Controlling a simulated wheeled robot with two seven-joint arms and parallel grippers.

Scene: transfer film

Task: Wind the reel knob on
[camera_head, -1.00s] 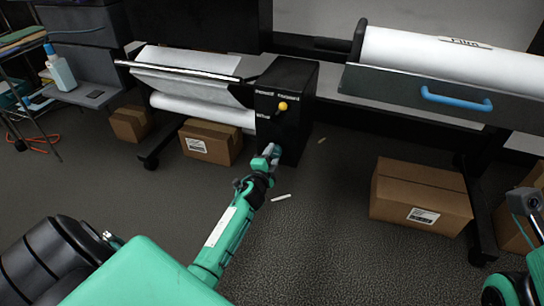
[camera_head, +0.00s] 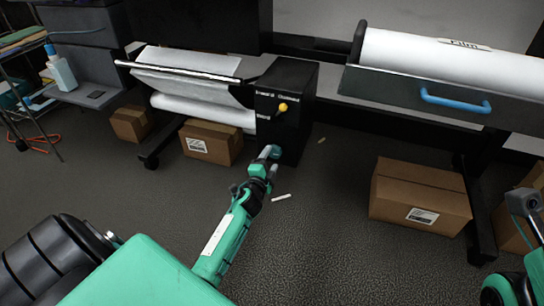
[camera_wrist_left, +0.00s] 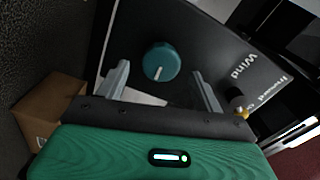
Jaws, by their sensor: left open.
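The reel knob (camera_wrist_left: 161,62) is a round teal knob with a white pointer line, on the black control box below the word "Wind". In the head view the knob (camera_head: 273,145) is partly hidden by my left gripper (camera_head: 267,157). In the left wrist view my left gripper (camera_wrist_left: 163,88) is open, its two grey fingers apart on either side of the knob and short of it. The black control box (camera_head: 290,90) also carries a yellow-tipped lever (camera_head: 283,107). My right gripper is not clearly in view; part of my right arm shows at the right edge.
White film (camera_head: 190,68) hangs left of the control box. A film roll (camera_head: 450,55) lies in a tray with a blue handle (camera_head: 455,100) at right. Cardboard boxes (camera_head: 211,143) (camera_head: 420,192) sit on the floor beneath. The floor before the box is mostly clear.

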